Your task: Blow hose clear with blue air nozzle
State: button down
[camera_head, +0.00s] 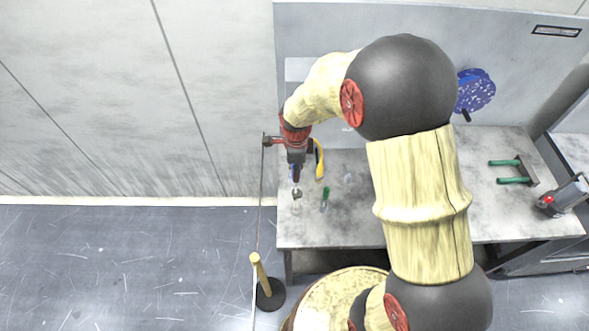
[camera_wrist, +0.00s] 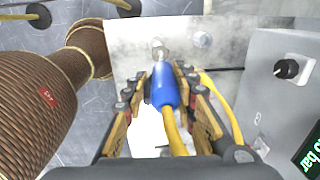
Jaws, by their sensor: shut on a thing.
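My gripper (camera_wrist: 165,98) is shut on the blue air nozzle (camera_wrist: 163,83), with one finger on each side of it. The nozzle's silver tip (camera_wrist: 160,50) points away from the gripper over the pale tabletop. A yellow air line (camera_wrist: 172,130) runs from its rear, and a yellow loop (camera_wrist: 222,100) shows beside the right finger. In the head view my gripper (camera_head: 296,166) points down over the bench's left end, with the yellow line (camera_head: 320,160) close to its right. I cannot clearly make out the hose to be blown clear.
The grey bench (camera_head: 310,232) also carries a green-handled tool (camera_head: 325,195) and a green-barred stand (camera_head: 513,172). A grey panel with a black knob (camera_wrist: 287,69) and a green display (camera_wrist: 312,150) stands close at right in the wrist view. A rope post (camera_head: 262,278) stands left of the bench.

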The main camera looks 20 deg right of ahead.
jog(key=shift+w+d+f, duration=0.1)
jog(key=shift+d+f, duration=0.25)
jog(key=shift+a+f+b, duration=0.2)
jog(key=shift+f+b, duration=0.25)
jog(key=shift+f, duration=0.15)
jog(key=shift+f+b, duration=0.45)
jog(key=shift+f, duration=0.5)
dwell(1.9)
